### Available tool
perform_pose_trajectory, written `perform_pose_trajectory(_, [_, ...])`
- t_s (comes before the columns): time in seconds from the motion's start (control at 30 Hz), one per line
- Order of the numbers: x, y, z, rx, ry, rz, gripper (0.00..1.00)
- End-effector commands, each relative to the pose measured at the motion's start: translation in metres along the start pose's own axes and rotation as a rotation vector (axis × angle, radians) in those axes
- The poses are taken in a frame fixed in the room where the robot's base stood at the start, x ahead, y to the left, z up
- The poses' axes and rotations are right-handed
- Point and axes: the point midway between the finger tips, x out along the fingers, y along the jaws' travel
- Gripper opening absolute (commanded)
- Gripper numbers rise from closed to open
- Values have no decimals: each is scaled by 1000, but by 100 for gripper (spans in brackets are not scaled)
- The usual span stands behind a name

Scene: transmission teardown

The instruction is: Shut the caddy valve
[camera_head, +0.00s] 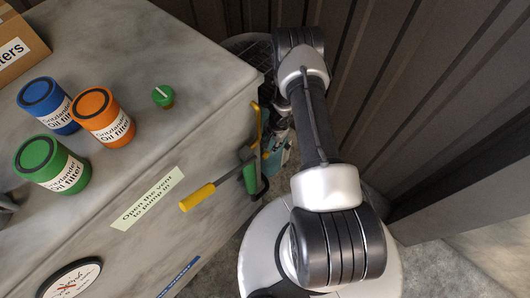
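A lever with a yellow grip (197,197) sticks out to the left from fittings on the side of the grey bench. A green part (250,177) sits at its right end, beside a dark upright piece. A second yellow bar (256,125) stands near the bench corner. A small green knob with a pale bar (163,96) sits on the bench top. I cannot tell which of these is the caddy valve. My arm reaches up past the bench corner and bends away at the top. I cannot make out my gripper.
Blue (48,105), orange (103,117) and green (50,165) oil filters stand on the bench top (140,40). A cardboard box (18,45) is at the upper left. A label about opening the vent (147,198) is on the bench side. Dark ribbed walls (440,110) stand close on the right.

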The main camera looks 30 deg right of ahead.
Motion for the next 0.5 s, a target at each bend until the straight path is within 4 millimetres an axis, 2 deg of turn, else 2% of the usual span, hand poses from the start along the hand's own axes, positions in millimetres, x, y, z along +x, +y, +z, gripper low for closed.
perform_pose_trajectory(0.03, [15,1,1,-3,-1,2,36])
perform_pose_trajectory(0.1, [31,1,1,-3,-2,2,36])
perform_pose_trajectory(0.5, [117,0,1,-4,0,0,36])
